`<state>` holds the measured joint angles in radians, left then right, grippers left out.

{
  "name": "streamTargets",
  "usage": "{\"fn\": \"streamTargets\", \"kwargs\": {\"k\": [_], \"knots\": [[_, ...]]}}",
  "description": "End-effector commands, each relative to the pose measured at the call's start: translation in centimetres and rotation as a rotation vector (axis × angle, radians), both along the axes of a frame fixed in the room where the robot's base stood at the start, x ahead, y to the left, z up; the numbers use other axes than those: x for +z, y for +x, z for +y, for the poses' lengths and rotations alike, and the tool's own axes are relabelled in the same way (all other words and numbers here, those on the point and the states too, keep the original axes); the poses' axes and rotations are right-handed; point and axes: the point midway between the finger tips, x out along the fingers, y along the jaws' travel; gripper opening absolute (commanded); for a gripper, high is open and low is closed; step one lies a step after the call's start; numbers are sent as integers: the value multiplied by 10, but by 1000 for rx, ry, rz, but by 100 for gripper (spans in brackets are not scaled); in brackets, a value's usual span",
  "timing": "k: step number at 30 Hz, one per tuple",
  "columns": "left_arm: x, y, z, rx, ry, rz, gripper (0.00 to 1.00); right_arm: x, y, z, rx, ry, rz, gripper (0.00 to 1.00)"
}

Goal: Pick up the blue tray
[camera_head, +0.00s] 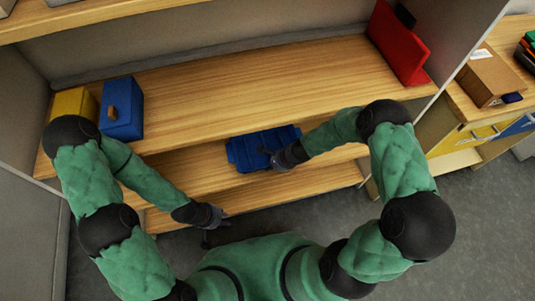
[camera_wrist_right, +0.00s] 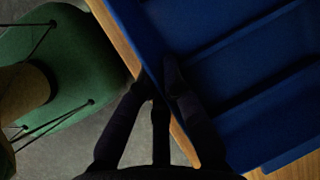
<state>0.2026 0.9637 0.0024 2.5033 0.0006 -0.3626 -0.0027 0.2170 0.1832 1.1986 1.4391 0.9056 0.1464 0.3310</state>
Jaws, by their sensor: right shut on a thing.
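The blue tray (camera_head: 250,148) sits at the front edge of a lower wooden shelf, below the upper board. It fills the upper right of the right wrist view (camera_wrist_right: 240,60), with ridges across its inside. My right gripper (camera_head: 272,155) is at the tray's right front edge. In the right wrist view my right gripper (camera_wrist_right: 160,78) is shut on the tray's rim, one finger over its inner side. My left gripper (camera_head: 216,232) hangs empty in front of the shelves, apart from the tray, with its fingers spread.
A blue box (camera_head: 122,108) with a brown knob and a yellow box (camera_head: 74,103) stand at the upper board's left end. A red binder (camera_head: 397,45) stands at its right end. A cardboard box (camera_head: 490,77) is on the neighbouring unit. The upper board's middle is clear.

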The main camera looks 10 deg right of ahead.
Motion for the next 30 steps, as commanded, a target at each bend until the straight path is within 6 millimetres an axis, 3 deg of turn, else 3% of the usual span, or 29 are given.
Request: {"fn": "streamTargets", "kwargs": {"k": [8,15,24,30], "knots": [[6,0,0,0,0,0,32,10,0,0,0,0,1,0],[30,0,0,0,0,0,32,42,0,-1,-1,-1,-1,0],[66,0,0,0,0,0,32,104,-33,-50,-7,-1,0,0],[77,0,0,0,0,0,32,119,-59,-85,-6,0,1,0]]}}
